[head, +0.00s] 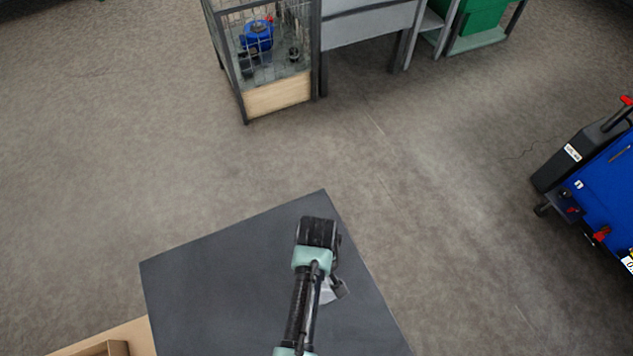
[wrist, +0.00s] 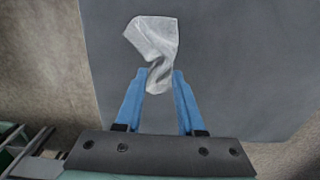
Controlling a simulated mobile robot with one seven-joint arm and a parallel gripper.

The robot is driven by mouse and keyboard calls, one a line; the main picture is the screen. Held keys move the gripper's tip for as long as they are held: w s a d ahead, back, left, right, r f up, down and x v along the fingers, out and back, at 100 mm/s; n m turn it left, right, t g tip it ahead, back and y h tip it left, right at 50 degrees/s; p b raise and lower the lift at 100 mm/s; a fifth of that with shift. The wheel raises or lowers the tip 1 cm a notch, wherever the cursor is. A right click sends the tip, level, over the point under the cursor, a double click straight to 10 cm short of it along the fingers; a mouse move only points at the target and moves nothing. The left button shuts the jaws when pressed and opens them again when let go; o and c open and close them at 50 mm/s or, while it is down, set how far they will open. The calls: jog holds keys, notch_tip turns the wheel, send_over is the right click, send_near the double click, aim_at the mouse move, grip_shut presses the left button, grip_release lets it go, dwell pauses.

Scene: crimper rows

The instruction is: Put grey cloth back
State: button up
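The grey cloth (wrist: 154,38) is a pale, crumpled piece lying over the dark grey table top (wrist: 230,60) in the wrist view. Its narrow lower end reaches between the blue fingertips of my gripper (wrist: 159,74). I cannot tell how high the fingertips are above the table. In the head view my arm hides most of this spot, and a small light grey patch shows just right of the arm.
The dark table top (head: 210,275) looks bare around the arm. A wooden box edge (head: 110,347) shows at its lower left. Beyond the floor stand a wire cage (head: 278,92), a grey bench (head: 365,25) and a green bin (head: 480,15). A blue machine (head: 605,190) stands at right.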

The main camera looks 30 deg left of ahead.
jog(key=o, duration=0.6)
jog(key=shift+c, duration=0.2)
notch_tip(320, 180, up, 13)
jog(key=shift+b, duration=0.4)
jog(key=shift+w, duration=0.1)
